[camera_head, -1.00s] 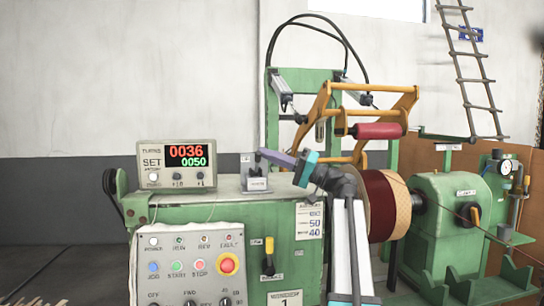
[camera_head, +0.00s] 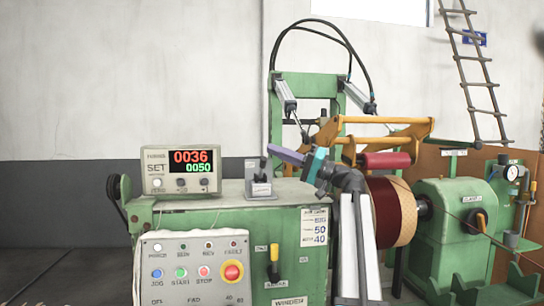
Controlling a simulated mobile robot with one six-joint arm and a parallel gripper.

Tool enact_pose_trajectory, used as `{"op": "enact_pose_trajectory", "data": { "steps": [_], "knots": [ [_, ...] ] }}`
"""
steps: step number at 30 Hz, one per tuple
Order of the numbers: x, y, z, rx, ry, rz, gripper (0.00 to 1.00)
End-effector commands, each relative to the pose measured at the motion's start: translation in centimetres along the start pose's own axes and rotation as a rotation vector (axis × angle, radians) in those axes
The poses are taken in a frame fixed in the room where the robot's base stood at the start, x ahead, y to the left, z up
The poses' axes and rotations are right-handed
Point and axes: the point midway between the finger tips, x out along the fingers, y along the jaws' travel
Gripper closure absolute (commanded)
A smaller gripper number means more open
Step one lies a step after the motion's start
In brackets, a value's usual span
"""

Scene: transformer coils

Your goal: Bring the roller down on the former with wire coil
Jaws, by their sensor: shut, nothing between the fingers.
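The red roller (camera_head: 387,160) sits on an orange swing frame (camera_head: 350,141). It is low, right above the dark red wire coil on the former (camera_head: 393,208); whether it touches the wire I cannot tell. A small grey lever box (camera_head: 261,186) with a short black lever (camera_head: 263,163) stands on the green cabinet top. My gripper (camera_head: 273,152), with purple fingers and a teal body, is shut and empty. Its tips are just right of the lever's top; contact is unclear. My arm hides the left part of the former.
A turns counter (camera_head: 182,169) reading 0036 over 0050 stands left on the green cabinet (camera_head: 225,203). A control panel (camera_head: 190,265) with buttons is in front. The green tailstock (camera_head: 450,210) is right of the former. Two air cylinders (camera_head: 284,95) hang from the rear frame.

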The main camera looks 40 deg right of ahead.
Motion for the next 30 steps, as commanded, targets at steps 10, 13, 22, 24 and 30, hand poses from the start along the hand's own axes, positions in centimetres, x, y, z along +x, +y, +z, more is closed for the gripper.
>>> {"op": "enact_pose_trajectory", "data": {
  "steps": [10,13,22,24,30],
  "knots": [
    [-5.7,0.4,0.1,0.0,0.003,0.001,1.0],
    [-7.0,0.5,0.1,0.001,0.001,0.001,1.0],
    [-8.9,0.6,0.1,0.001,-0.001,-0.001,1.0],
    [-9.0,0.5,0.1,0.001,-0.001,-0.001,1.0],
    [-8.9,0.5,0.1,0.001,-0.001,-0.002,1.0]
  ]
}}
